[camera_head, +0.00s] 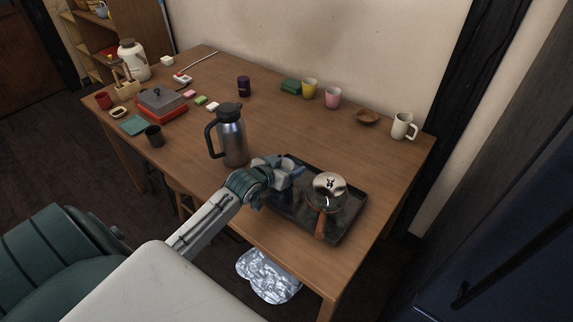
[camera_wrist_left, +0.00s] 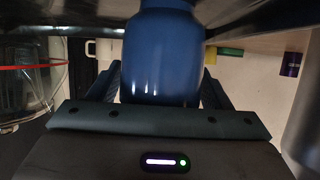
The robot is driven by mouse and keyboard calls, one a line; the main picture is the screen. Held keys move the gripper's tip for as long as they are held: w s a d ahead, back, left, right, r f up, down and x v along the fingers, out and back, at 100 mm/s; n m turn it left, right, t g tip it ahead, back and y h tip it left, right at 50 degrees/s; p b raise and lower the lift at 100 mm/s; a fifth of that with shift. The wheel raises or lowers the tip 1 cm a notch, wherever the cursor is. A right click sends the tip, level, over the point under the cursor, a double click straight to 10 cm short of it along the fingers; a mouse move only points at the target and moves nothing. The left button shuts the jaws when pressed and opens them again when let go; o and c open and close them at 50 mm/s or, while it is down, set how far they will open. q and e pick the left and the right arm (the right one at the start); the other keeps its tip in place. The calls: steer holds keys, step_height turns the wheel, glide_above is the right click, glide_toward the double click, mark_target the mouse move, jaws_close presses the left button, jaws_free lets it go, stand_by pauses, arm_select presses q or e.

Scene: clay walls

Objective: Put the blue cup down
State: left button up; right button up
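The blue cup (camera_wrist_left: 163,55) fills the middle of the left wrist view, between the two fingers of my left gripper (camera_wrist_left: 163,90), which is shut on it. In the head view my left gripper (camera_head: 287,172) is over the left end of the dark tray (camera_head: 342,238), and only a small part of the cup (camera_head: 287,163) shows there. I cannot tell whether the cup touches the tray. My right gripper is not in view.
A steel jug (camera_head: 231,140) stands left of my gripper. A pink cup (camera_head: 333,97) and a yellow cup (camera_head: 309,88) stand behind. The table's middle is clear.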

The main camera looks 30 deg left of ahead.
arm_select(q)
steer(key=shift+s+r, duration=0.1)
steer(key=v, duration=0.7)
steer(key=shift+s+a+r, duration=0.1)
steer(key=shift+s+r, duration=0.05)
steer(key=shift+s, duration=0.15)
steer(key=v, duration=0.4)
steer(key=shift+s+r+p, duration=0.1)
steer(key=shift+p, duration=0.2)
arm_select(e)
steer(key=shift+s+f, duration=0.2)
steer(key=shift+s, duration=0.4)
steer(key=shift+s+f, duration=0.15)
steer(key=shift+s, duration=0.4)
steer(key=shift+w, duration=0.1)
